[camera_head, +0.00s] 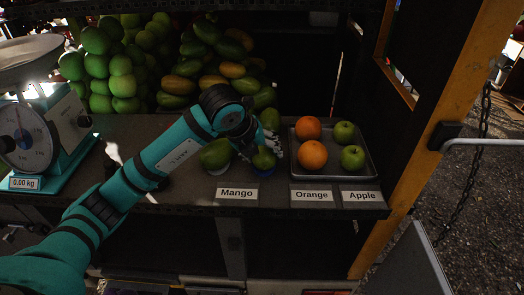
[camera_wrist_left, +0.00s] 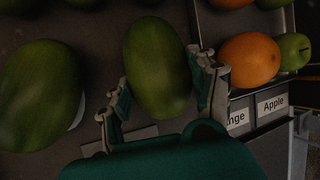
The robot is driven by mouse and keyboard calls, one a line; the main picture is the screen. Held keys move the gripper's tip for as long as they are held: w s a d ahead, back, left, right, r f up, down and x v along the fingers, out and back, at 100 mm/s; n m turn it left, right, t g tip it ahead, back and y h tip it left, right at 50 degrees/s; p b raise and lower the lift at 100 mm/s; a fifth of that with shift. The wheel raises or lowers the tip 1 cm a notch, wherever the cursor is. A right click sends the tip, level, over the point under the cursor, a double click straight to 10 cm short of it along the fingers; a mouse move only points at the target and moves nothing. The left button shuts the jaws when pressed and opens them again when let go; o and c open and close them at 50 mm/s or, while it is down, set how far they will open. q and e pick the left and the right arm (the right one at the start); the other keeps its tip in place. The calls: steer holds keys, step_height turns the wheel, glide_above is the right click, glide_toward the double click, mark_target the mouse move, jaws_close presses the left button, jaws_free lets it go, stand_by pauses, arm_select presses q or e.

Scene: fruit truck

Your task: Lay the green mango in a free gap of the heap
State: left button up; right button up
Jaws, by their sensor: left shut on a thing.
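A green mango (camera_head: 264,159) is in my left gripper (camera_head: 260,151), above the front of the dark counter near the "Mango" label. In the left wrist view the mango (camera_wrist_left: 157,65) lies lengthwise between the two fingers of the gripper (camera_wrist_left: 161,78), which is shut on it. Part of the mango is hidden by the gripper in the head view. The heap of green and orange-yellow mangoes (camera_head: 212,62) is at the back, behind my left arm. My right gripper is not in view.
Another green mango (camera_head: 214,153) sits just left of the gripper, and one (camera_head: 270,118) stands behind it. A metal tray (camera_head: 334,171) with oranges and green apples is close on the right. A scale (camera_head: 52,135) stands left. Round green fruit (camera_head: 110,65) is piled at back left.

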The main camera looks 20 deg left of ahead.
arm_select(q)
steer(key=shift+f, duration=0.1)
stand_by(0.7)
steer(key=o, duration=0.9)
steer(key=shift+f, duration=0.1)
steer(key=shift+r+p, duration=1.4)
steer(key=shift+r, duration=1.7)
steer(key=shift+s+f, duration=0.1)
steer(key=shift+f, duration=0.05)
